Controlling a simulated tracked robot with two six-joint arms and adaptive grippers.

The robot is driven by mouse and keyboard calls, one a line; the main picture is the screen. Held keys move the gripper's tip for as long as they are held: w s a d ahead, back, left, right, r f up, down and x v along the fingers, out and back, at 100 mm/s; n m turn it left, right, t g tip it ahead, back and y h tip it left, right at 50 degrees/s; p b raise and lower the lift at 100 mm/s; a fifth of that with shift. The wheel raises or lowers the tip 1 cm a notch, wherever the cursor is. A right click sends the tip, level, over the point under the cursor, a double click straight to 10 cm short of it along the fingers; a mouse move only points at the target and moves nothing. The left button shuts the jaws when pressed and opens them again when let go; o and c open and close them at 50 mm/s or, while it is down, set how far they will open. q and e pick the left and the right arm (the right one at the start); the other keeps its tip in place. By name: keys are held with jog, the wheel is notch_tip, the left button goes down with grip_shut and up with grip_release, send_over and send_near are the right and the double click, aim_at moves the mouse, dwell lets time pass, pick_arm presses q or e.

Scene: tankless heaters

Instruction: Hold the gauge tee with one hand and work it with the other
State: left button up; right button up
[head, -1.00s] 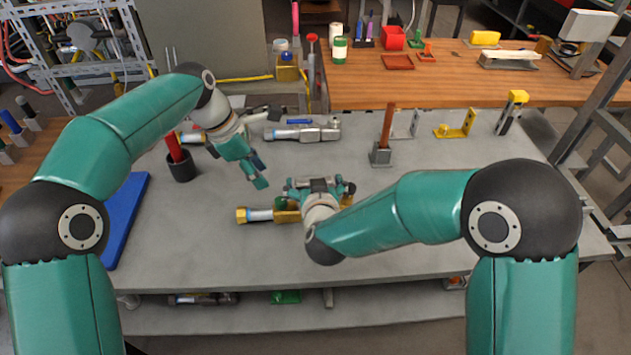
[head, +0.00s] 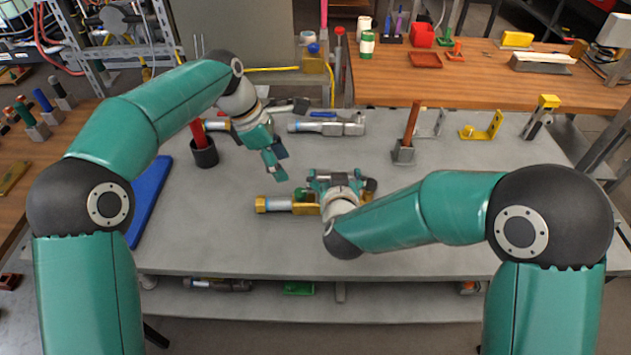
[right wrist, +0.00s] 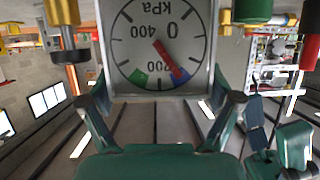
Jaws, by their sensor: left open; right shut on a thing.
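The gauge tee lies across the bench in the head view, with a brass hex end (head: 262,204), a silver pipe and a brass body (head: 306,208). A green knob (head: 303,194) shows on it, partly covered. My right gripper (head: 337,181) is shut on the tee at its gauge.
A black cup (head: 204,153) with a red-handled tool and a blue mat (head: 150,195) are on the left. A silver fitting (head: 335,127) lies behind the tee. A grey block with a brown handle (head: 403,152) stands to the right.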

aim_at(301, 191)
pick_arm(q)
jog(key=d+f+n, duration=0.1)
jog(key=f+n, duration=0.2)
jog(key=n, duration=0.8)
jog(key=d+f+n, duration=0.1)
jog(key=f+n, duration=0.2)
jog(key=n, duration=0.9)
jog(key=d+f+n, duration=0.1)
jog(key=f+n, duration=0.2)
jog(key=n, duration=0.8)
jog(key=shift+w+d+f+n+g, duration=0.2)
jog(key=shift+w+d+n+g, duration=0.1)
jog(key=shift+n+g, duration=0.1)
